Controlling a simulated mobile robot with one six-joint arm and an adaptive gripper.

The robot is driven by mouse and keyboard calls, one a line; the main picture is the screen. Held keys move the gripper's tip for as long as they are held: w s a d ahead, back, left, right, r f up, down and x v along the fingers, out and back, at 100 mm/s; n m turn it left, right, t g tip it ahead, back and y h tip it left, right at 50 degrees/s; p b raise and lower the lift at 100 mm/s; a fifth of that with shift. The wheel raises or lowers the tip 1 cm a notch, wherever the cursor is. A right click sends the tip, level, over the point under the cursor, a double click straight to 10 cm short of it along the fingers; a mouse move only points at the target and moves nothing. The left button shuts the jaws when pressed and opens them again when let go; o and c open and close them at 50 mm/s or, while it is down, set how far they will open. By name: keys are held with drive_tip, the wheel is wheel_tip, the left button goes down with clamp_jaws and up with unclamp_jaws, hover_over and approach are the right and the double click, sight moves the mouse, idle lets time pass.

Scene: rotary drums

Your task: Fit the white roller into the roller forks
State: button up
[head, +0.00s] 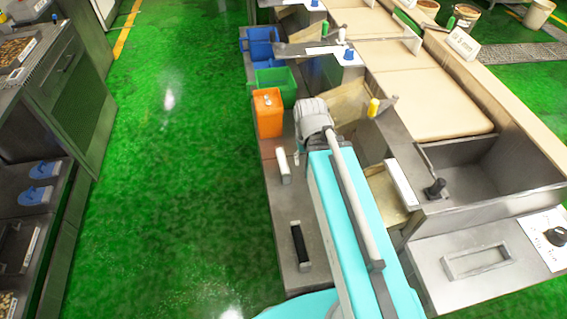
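My teal arm rises from the bottom of the head view to a grey joint. My gripper does not show; it is out of view or hidden beyond the arm. A short white bar (284,165) sits on the grey bench left of my arm; I cannot tell whether it is the white roller or a handle. A similar black bar (300,244) is nearer on the same bench. A white block (401,184) lies right of my arm on the machine edge. I cannot make out the roller forks with certainty.
Orange (268,113), green (273,86) and blue (260,45) bins stand on the bench beyond the white bar. Right are pale conveyor belts (432,103) and a metal trough (485,174). A grey cabinet (75,105) stands left. The green floor (185,170) between is clear.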

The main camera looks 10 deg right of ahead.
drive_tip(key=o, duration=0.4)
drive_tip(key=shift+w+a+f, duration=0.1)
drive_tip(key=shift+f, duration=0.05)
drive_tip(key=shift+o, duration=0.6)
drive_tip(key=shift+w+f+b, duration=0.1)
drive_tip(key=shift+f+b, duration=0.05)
drive_tip(key=shift+b, duration=0.15)
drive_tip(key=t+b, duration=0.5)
drive_tip(key=b, duration=2.8)
approach(284, 160)
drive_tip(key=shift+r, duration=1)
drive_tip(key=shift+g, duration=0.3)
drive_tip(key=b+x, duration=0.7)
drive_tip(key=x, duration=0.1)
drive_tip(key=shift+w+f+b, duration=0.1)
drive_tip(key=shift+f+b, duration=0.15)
drive_tip(key=shift+b, duration=0.05)
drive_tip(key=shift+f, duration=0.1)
